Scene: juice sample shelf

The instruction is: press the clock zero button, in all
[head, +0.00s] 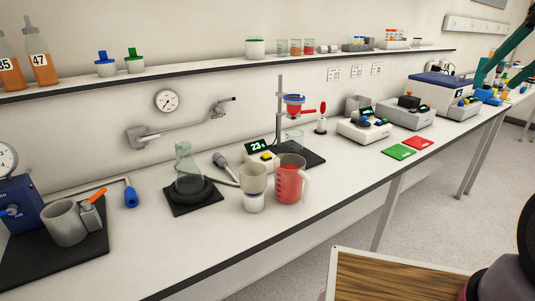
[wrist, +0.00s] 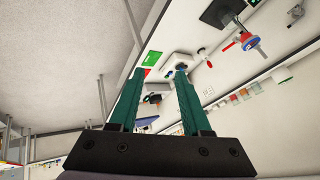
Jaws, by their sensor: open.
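A small device with a dark display reading about 23 (head: 259,147) stands on the bench left of the stand's base. A small yellow patch, perhaps a button (head: 267,156), shows on its front. A round white dial (head: 166,100) with a red hand hangs on the wall. I cannot tell which one is the clock, and no zero button is clearly marked. My gripper (wrist: 160,73) has two teal fingers spread apart with nothing held between them. Its fingers also show at the upper right of the head view, far right of the display device.
A beaker of red liquid (head: 290,182) and a white-and-clear cup (head: 254,190) stand before the display device. A green mat (head: 398,152) and red mat (head: 418,143) lie right, by white instruments (head: 364,128). The bench front between is clear.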

